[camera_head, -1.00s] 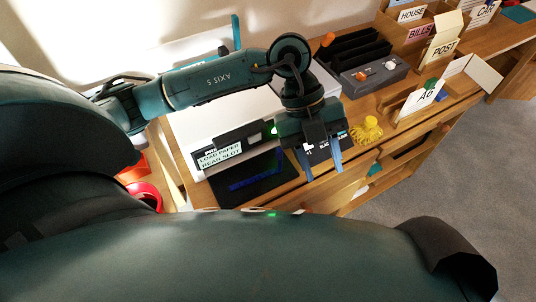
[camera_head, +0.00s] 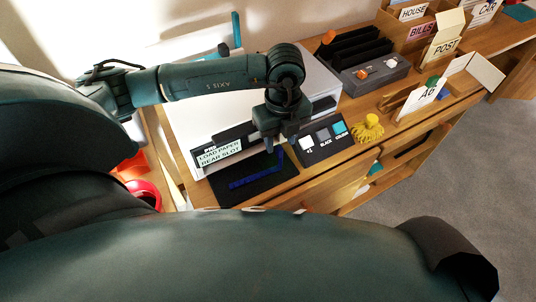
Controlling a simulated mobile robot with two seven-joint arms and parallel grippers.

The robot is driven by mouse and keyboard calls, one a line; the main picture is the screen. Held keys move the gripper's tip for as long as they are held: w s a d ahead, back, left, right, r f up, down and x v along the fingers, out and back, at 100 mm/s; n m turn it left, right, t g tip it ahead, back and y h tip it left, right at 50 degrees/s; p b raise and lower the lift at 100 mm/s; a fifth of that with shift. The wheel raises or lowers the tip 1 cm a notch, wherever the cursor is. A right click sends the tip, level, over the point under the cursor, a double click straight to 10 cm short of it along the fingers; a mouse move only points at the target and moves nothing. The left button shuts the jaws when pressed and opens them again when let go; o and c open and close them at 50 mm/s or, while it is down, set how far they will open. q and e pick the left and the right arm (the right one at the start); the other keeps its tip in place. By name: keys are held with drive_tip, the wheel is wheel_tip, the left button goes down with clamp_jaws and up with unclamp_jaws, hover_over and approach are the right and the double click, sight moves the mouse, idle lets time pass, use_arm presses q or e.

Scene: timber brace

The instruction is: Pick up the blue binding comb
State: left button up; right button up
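The blue binding comb (camera_head: 252,183) lies on a black mat (camera_head: 262,194) at the front of the desk, below the printer label. My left gripper (camera_head: 275,148) points down over the far right part of the mat, near the comb's right end. Its fingers are dark and small against the mat, so I cannot tell how far apart they are or whether they touch the comb. A dark blue upright strip there may be a finger or part of the comb. My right gripper is out of view.
A white printer labelled "LOAD PAPER REAR SLOT" (camera_head: 218,154) stands behind the mat. To the right are a dark tray with coloured cards (camera_head: 322,140), a yellow spiky object (camera_head: 368,129), a grey device (camera_head: 375,72) and paper sorters (camera_head: 415,33). A red bin (camera_head: 143,190) is at left.

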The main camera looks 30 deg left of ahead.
use_arm(q)
wheel_tip(320, 180, down, 4)
drive_tip(key=shift+w+a+f, duration=0.1)
drive_tip(key=shift+f, duration=0.05)
drive_tip(key=shift+c, duration=0.2)
clamp_jaws()
idle(0.4)
